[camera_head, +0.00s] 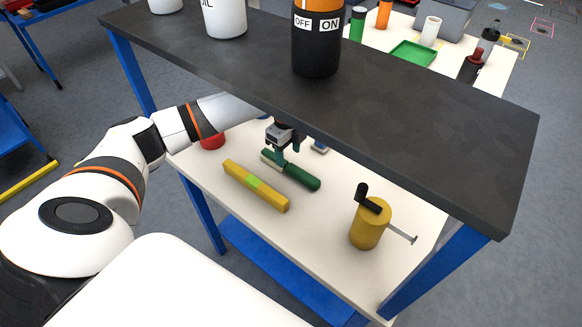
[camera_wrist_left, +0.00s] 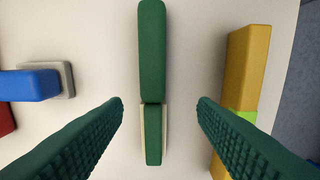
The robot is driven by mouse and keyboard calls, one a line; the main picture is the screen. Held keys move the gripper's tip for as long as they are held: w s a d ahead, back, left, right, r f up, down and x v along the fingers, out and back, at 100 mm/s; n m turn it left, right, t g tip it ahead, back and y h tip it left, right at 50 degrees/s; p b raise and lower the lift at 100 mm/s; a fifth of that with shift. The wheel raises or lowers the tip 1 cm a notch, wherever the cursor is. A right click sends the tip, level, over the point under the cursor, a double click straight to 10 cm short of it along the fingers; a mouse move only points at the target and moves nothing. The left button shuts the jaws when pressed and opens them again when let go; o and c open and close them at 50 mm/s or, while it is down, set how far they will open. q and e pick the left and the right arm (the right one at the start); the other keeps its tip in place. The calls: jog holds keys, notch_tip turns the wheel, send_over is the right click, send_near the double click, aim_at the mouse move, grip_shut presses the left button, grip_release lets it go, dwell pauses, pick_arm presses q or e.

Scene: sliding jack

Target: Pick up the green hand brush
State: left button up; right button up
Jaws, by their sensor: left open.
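The green hand brush (camera_head: 300,176) lies on the white lower shelf under the dark top board. In the left wrist view the brush (camera_wrist_left: 151,60) runs up the middle, its handle toward the top and its pale bristle edges lower down. My left gripper (camera_head: 285,156) is over the bristle end of the brush. Its two green ribbed fingers (camera_wrist_left: 160,105) stand apart, one on each side of the brush, with clear gaps and no contact visible. My right gripper is not in view.
A yellow bar (camera_head: 240,175) with a light green band lies beside the brush; it also shows in the left wrist view (camera_wrist_left: 246,62). A yellow cylinder with a crank (camera_head: 366,228) stands to the right. A blue-handled item (camera_wrist_left: 30,86) is left. The dark top board (camera_head: 420,130) overhangs the shelf (camera_head: 310,240).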

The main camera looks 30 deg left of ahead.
aim_at(290, 166)
pick_arm(q)
jog(key=shift+w+f+p, duration=0.15)
jog(key=shift+w+f, duration=0.05)
jog(key=shift+f, duration=1.4)
jog(key=shift+w+f+p, duration=0.15)
jog(key=shift+w+f, duration=0.05)
jog(key=shift+f, duration=1.35)
jog(key=shift+c, duration=0.5)
jog(key=c, duration=1)
jog(key=shift+r, duration=0.1)
